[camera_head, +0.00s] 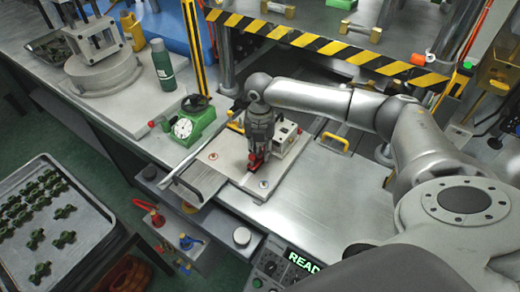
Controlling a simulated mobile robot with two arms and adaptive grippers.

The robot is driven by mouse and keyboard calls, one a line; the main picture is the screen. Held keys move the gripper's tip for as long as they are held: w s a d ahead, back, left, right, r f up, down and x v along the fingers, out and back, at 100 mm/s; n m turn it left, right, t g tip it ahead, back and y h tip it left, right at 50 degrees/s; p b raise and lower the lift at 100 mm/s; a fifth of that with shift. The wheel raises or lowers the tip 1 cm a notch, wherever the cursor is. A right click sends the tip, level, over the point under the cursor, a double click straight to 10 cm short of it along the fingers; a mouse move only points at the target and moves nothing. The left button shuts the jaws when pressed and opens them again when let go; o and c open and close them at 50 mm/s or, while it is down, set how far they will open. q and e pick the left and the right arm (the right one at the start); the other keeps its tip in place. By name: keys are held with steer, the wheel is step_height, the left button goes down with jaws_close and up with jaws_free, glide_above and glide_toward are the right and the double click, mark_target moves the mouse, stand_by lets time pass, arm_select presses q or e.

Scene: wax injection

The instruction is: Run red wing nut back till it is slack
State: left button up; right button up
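My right arm comes in from the right, and its gripper (256,161) points down over a metal mold plate (221,158) on the steel bench. A small red part, which looks like the red wing nut (253,165), shows right at the dark fingertips. The fingers hide most of it, so I cannot tell whether they grip it or only stand around it. My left gripper is not in view.
A white box with red buttons (290,142) stands close to the right of the gripper. A striped press beam (330,46) crosses behind. A tray of green parts (82,192) is at lower left.

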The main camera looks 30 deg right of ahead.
mark_target(260, 150)
step_height(260, 150, up, 12)
steer(key=shift+f, duration=0.15)
stand_by(0.3)
